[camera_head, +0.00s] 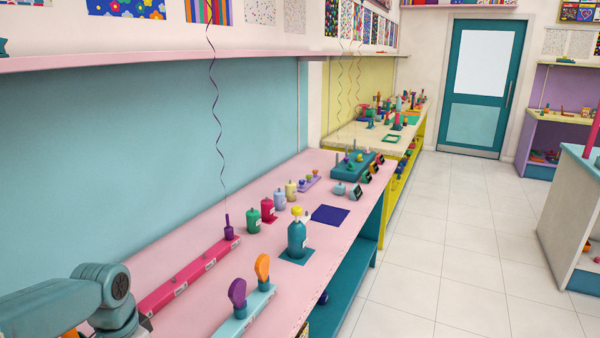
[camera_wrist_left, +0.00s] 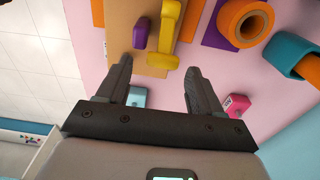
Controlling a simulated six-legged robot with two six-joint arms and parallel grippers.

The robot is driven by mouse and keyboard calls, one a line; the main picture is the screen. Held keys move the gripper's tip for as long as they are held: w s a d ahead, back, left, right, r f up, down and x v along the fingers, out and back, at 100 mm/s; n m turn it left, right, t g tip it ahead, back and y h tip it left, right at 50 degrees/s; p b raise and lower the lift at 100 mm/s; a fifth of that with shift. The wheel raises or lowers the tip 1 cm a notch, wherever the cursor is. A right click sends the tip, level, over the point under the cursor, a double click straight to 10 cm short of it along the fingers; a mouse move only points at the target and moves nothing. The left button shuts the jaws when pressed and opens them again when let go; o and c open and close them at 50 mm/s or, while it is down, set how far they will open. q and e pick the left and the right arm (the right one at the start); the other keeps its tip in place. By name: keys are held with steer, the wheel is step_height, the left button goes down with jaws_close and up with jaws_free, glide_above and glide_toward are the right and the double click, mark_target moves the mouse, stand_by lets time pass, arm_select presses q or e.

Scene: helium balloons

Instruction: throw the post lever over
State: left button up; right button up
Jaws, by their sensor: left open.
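In the head view, a light-blue base (camera_head: 240,318) near the front of the pink table carries a purple paddle lever (camera_head: 237,293) and an orange paddle lever (camera_head: 262,268), both standing up. I cannot tell which thing is the post lever. A pink bar (camera_head: 185,280) with a purple post (camera_head: 228,228) at its far end lies behind them. In the left wrist view my left gripper (camera_wrist_left: 159,65) is open and empty. Beyond its fingers are a yellow handle-shaped piece (camera_wrist_left: 164,38) and a purple piece (camera_wrist_left: 141,33) on a tan board (camera_wrist_left: 118,25). My right gripper is not in view.
A teal bottle (camera_head: 297,238) stands on a teal mat, with several small bottles behind it. A dark blue mat (camera_head: 330,214) lies farther along. The wrist view shows an orange ring (camera_wrist_left: 245,20), a teal-and-orange piece (camera_wrist_left: 292,55) and a pink piece (camera_wrist_left: 237,105). The floor to the right is clear.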

arm_select(q)
steer(key=shift+s+a+r+p, duration=0.15)
steer(key=shift+r+p, duration=0.25)
steer(key=shift+r, duration=0.45)
steer(key=shift+w, duration=0.2)
steer(key=shift+s+r+p, duration=0.1)
steer(key=shift+r+p, duration=0.25)
steer(key=shift+r, duration=0.05)
step_height(320, 180, up, 4)
steer(key=p, duration=0.3)
steer(key=shift+f, duration=0.25)
steer(key=shift+s+f, duration=0.1)
steer(key=shift+f, duration=0.05)
